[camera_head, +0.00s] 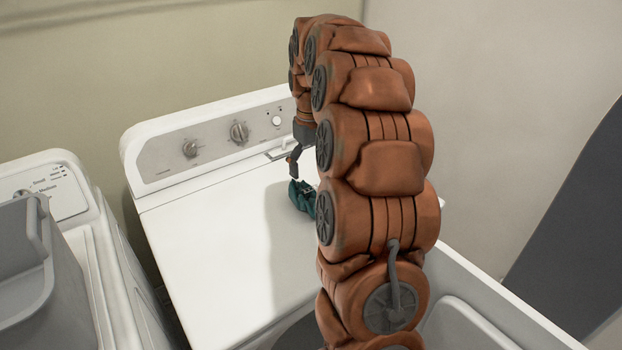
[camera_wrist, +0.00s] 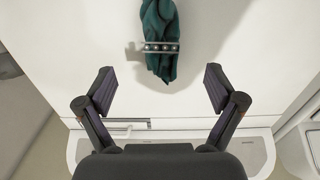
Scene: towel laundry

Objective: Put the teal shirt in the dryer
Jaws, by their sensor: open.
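The teal shirt (camera_head: 303,197) lies crumpled on top of the white dryer (camera_head: 215,235), partly hidden behind my arm in the head view. In the wrist view the teal shirt (camera_wrist: 163,42) is a dark green bundle with a grey studded band across it. My gripper (camera_wrist: 157,90) is open and empty, its fingers spread wide, with the shirt ahead of and between the fingertip lines. In the head view my gripper (camera_head: 293,160) is above the dryer top, close to the shirt, and mostly hidden by my arm. The dryer's door is not clearly visible.
The dryer's control panel (camera_head: 225,138) with knobs stands at the back against the wall. A second white machine (camera_head: 60,195) is at the left with a grey bin (camera_head: 30,265) by it. A white tub (camera_head: 480,310) is at the lower right. The left dryer top is clear.

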